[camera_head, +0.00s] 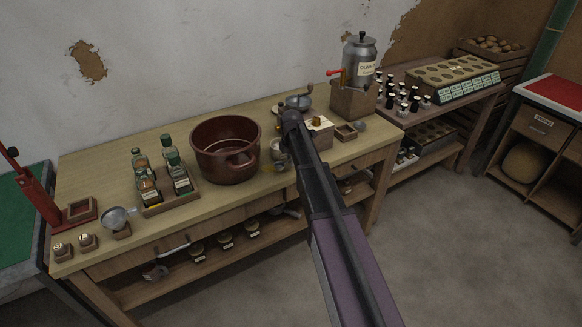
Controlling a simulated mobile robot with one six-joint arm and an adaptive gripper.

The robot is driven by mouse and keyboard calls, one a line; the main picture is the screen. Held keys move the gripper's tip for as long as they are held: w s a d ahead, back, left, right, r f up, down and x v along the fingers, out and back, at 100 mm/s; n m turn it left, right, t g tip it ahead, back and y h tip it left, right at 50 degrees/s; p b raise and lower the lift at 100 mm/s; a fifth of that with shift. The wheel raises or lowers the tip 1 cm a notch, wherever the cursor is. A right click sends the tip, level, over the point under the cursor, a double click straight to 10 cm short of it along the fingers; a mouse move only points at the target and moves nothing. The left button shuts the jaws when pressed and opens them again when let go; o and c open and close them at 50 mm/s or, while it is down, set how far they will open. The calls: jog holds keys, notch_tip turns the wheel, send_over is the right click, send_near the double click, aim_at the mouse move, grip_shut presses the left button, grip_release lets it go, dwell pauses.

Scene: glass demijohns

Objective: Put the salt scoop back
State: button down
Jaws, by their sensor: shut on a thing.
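My arm reaches in from the lower right, and its dark end is over the wooden bench (225,215), right of the brown pot. My gripper (281,143) is low beside the pot and mostly hidden by my own arm. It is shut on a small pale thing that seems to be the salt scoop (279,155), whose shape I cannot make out.
The brown pot (226,150) stands close left of my gripper. A rack of bottles (163,200) and a metal ladle-like thing (117,217) are farther left. A metal can (359,62) stands on a wooden block at the back right. The bench front is mostly clear.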

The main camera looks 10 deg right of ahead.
aim_at(291, 171)
jog(key=shift+f+b, duration=1.1)
jog(key=shift+f, duration=0.3)
jog(key=shift+f, duration=0.15)
jog(key=c, duration=0.5)
grip_release()
jog(key=shift+c, duration=0.2)
jog(key=shift+r, duration=0.25)
notch_tip(291, 171, up, 12)
jog(key=s+p, duration=0.2)
jog(key=p, duration=1)
jog(key=shift+f, duration=0.15)
jog(key=shift+s+a, duration=0.1)
jog(key=shift+s, duration=0.05)
